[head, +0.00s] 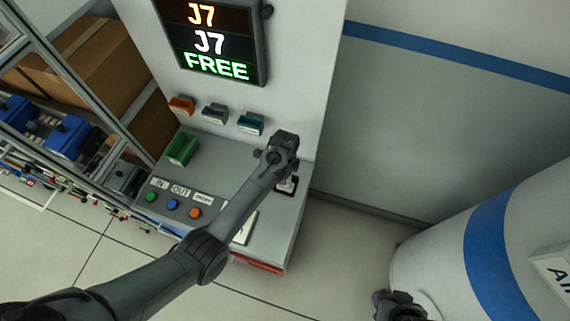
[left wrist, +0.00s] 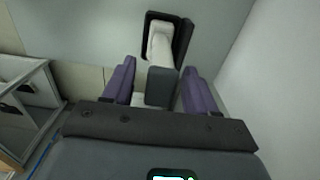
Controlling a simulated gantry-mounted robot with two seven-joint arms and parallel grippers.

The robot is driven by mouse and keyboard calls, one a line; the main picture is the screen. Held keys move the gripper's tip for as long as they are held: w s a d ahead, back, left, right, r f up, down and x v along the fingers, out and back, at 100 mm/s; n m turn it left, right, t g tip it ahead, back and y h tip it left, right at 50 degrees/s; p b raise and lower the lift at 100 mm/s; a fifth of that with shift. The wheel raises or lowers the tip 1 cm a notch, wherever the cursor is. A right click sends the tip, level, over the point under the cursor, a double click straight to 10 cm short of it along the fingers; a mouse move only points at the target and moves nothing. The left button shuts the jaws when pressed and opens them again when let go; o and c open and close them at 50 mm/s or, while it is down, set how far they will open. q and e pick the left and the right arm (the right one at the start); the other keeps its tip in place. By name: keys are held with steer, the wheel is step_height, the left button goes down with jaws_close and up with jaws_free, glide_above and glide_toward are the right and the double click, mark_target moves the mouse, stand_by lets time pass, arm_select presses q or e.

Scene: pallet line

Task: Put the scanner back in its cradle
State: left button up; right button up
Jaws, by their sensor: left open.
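My left gripper (head: 284,152) is over the right end of the grey console. In the left wrist view its two purple fingers (left wrist: 158,72) are apart, with a gap on each side of a dark grey block. This block joins a white handle-like part, and together they look like the scanner (left wrist: 160,46). The white part lies within a black-rimmed holder, which looks like the cradle (left wrist: 182,38); whether it is fully seated I cannot tell. In the head view the arm partly hides the scanner (head: 288,183). My right gripper (head: 398,306) is low in the head view, its jaws unclear.
A screen (head: 211,40) reading J7, J7, FREE hangs above orange, grey and teal holders (head: 250,123). The console (head: 225,155) carries a green block (head: 182,149) and several coloured buttons (head: 172,204). A rack (head: 75,75) with boxes stands left. The floor in front is clear.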

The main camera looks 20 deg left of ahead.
arm_select(q)
step_height(320, 180, up, 11)
steer(key=s+a+f+n+t, duration=0.1)
steer(key=s+a+f+n, duration=0.1)
steer(key=s+n, duration=0.35)
steer(key=s+a+f+n+t, duration=0.1)
steer(key=s+a+f+n, duration=0.15)
steer(key=s, duration=0.55)
steer(key=s+r+n, duration=0.2)
steer(key=s+n, duration=0.1)
steer(key=s, duration=0.4)
steer(key=s+r+n+t, duration=0.1)
steer(key=s+r+n, duration=0.2)
steer(key=s, duration=0.5)
steer(key=shift+a+r+n+t+b, duration=0.3)
steer(key=shift+a+n+b, duration=0.15)
steer(key=shift+n, duration=0.25)
steer(key=shift+s, duration=0.1)
step_height(320, 180, up, 3)
steer(key=p, duration=0.3)
